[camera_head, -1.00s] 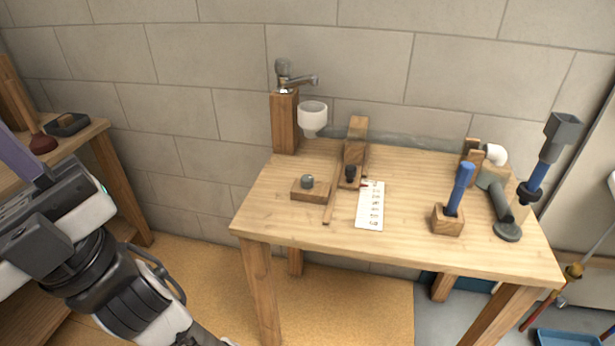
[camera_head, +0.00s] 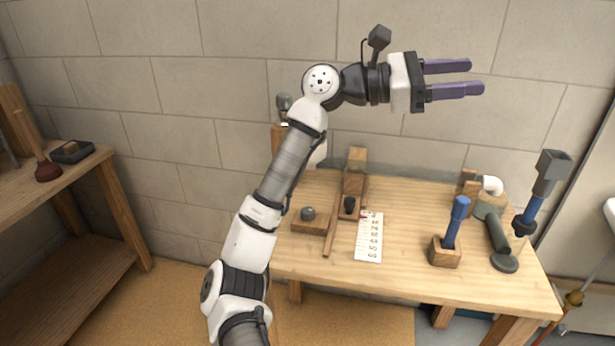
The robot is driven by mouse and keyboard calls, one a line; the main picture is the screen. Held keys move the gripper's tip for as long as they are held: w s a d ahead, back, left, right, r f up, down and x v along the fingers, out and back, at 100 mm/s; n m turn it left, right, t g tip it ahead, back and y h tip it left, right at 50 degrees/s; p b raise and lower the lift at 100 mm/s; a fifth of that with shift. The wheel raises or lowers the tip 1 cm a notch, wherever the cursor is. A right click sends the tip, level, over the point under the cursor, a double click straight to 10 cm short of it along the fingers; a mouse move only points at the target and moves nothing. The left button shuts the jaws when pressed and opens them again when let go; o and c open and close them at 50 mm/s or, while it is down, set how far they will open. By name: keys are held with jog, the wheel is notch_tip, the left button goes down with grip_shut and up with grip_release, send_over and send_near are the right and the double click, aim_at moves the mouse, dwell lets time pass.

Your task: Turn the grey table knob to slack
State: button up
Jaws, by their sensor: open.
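The grey table knob (camera_head: 308,213) is a small round knob on a low wooden block (camera_head: 311,225) at the left part of the workbench. A white card (camera_head: 369,236) with a column of printed marks lies to its right; I cannot read the marks. My gripper (camera_head: 479,77) is open and empty, with two purple fingers pointing right. It is raised in front of the wall, up and to the right of the knob and well apart from it. My arm passes just left of the knob and hides the bench's left end.
A wooden stand with a black knob (camera_head: 349,203) is close to the right of the grey knob. A blue-handled tool (camera_head: 455,222) stands in a wooden block, beside grey pipe pieces (camera_head: 496,233). My arm mostly hides the tap. The bench front is clear.

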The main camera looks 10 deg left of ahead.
jog(key=w+d+f+t+y, duration=0.1)
jog(key=w+d+f+y, duration=0.1)
jog(key=w+f+y, duration=0.4)
jog(key=g+y+p, duration=0.2)
jog(key=y, duration=1.2)
send_over(307, 209)
notch_tip(307, 209, down, 20)
notch_tip(307, 209, down, 14)
jog(key=shift+r+p, duration=0.2)
jog(key=shift+p, duration=0.9)
jog(key=c, duration=1)
jog(key=shift+n, duration=0.3)
